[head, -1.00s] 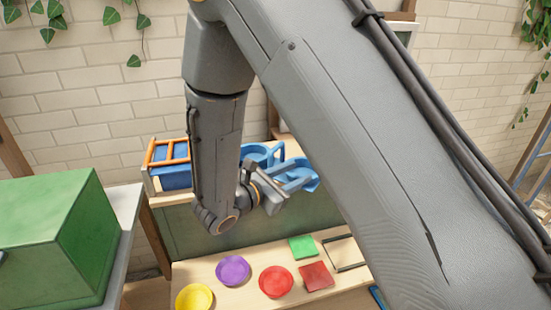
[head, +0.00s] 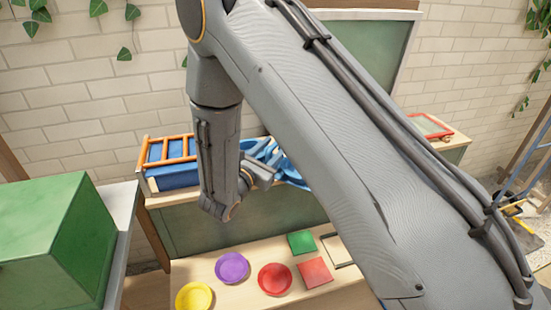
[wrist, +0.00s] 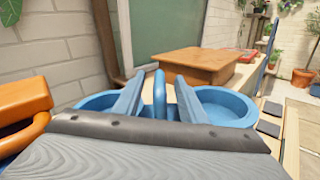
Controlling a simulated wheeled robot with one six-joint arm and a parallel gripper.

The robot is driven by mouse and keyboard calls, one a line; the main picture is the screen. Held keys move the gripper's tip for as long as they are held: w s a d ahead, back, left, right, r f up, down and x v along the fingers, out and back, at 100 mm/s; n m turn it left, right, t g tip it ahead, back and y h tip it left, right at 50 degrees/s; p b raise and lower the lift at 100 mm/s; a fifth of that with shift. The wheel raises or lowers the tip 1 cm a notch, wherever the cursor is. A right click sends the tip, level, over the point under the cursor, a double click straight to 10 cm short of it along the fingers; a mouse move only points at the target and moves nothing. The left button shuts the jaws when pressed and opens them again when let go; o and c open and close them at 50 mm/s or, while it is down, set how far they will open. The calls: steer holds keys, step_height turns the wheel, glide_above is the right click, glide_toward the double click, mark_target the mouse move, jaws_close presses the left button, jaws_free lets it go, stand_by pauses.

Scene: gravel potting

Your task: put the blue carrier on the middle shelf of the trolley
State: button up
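The blue carrier (head: 290,174) stands on a wooden bench top in the head view, mostly hidden behind my arm and gripper. In the wrist view it has two round cups, one at the left (wrist: 97,101) and one at the right, with an upright handle (wrist: 160,96) between them. My gripper (head: 266,152) is at the carrier. In the wrist view its two fingers (wrist: 160,92) are apart, one on each side of the handle, with small gaps visible. I cannot make out the trolley and its middle shelf for certain.
An orange rack on a blue box (head: 170,178) stands left of the carrier. A brown wooden box (wrist: 200,65) lies beyond it. Coloured dishes and squares lie on the lower bench (head: 250,300). A green box (head: 55,240) stands left. Blue rails (head: 535,165) show at far right.

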steer(key=shift+x, duration=0.85)
steer(key=shift+c, duration=0.5)
jaws_close()
steer(key=shift+r, duration=0.15)
